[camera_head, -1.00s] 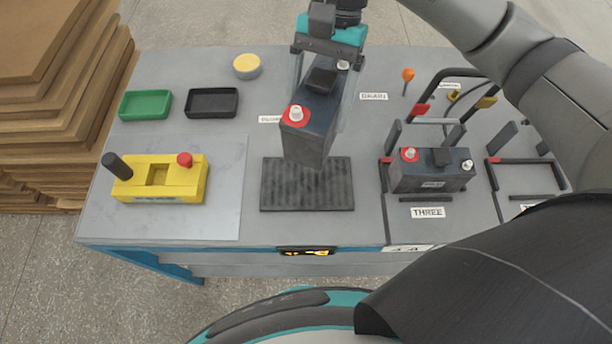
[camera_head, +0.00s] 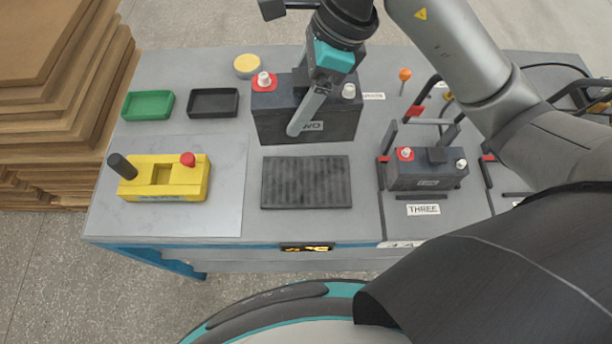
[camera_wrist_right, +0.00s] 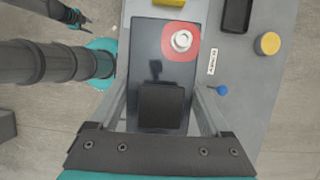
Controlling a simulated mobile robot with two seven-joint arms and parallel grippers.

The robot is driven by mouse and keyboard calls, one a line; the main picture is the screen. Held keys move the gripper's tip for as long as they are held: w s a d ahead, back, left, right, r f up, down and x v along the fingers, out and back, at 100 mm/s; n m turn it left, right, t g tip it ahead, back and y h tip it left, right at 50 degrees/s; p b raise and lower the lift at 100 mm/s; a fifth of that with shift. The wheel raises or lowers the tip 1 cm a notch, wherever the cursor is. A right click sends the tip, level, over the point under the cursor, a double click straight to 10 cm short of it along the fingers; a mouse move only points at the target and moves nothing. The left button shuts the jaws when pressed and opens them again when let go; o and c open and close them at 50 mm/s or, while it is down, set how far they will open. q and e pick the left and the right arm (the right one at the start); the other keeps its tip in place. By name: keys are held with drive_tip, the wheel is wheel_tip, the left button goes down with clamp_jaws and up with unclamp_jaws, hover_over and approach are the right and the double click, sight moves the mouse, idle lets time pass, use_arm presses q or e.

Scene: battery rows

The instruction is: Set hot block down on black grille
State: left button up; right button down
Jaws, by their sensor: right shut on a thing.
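The dark battery block (camera_head: 290,119), labelled TWO, has a red-ringed terminal at its left end and a pale terminal at its right. My right gripper (camera_head: 307,112) is shut on it, with one finger down its near face. The block appears held above the table, behind the black grille (camera_head: 305,182), which lies flat and bare. In the right wrist view, the block (camera_wrist_right: 160,63) sits between the fingers, its dark top handle near the palm. My left gripper seems to show small at the top left there (camera_wrist_right: 78,17); its jaws are unclear.
Battery THREE (camera_head: 425,172) stands in a bay right of the grille. A yellow box (camera_head: 165,181) with a black knob and red button is on the left. Green (camera_head: 148,105) and black (camera_head: 213,102) trays and a yellow-topped round tin (camera_head: 247,66) lie behind.

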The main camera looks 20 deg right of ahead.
drive_tip(key=shift+w+f+m, duration=0.1)
drive_tip(key=shift+m, duration=0.2)
drive_tip(key=shift+f+b, duration=1.5)
drive_tip(key=shift+f, duration=8.15)
drive_tip(key=shift+f, duration=0.15)
unclamp_jaws()
drive_tip(key=shift+f, duration=0.15)
drive_tip(key=shift+d+r, duration=0.15)
drive_tip(key=shift+r, duration=0.25)
drive_tip(key=p+v, duration=0.1)
drive_tip(key=v, duration=1)
drive_tip(key=shift+s+r, duration=0.2)
drive_tip(key=shift+s, duration=0.05)
